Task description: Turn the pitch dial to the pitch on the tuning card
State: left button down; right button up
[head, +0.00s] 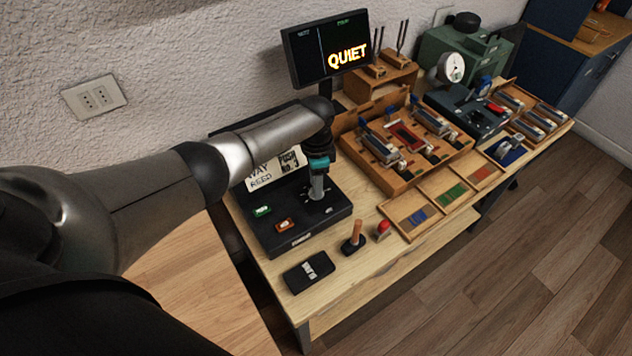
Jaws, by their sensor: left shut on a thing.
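The black tuner box (275,238) stands at the left end of the bench. My left arm reaches over it from the left. My left gripper (318,186) points down at the round dial (319,205) on its top and is shut on the dial. The gripper and the arm hide part of the dial, and its setting is too small to read. A white card (272,173) with black lettering, partly covered by my arm, stands behind the box; "REED" and "NO. 3" can be made out. My right gripper is not in view.
A screen (327,48) reads "QUIET". A green button (262,211) and an orange switch (284,226) sit on the box. A flat black device (308,272), a wooden-handled tool (355,237) and a red button (383,229) stand in front. Wooden trays (415,213) lie right.

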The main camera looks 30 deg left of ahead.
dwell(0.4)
pick_arm(q)
jog(key=shift+c, duration=2.2)
grip_release()
notch_tip(320, 180, up, 15)
jog(key=p, duration=0.2)
jog(key=shift+r, duration=0.15)
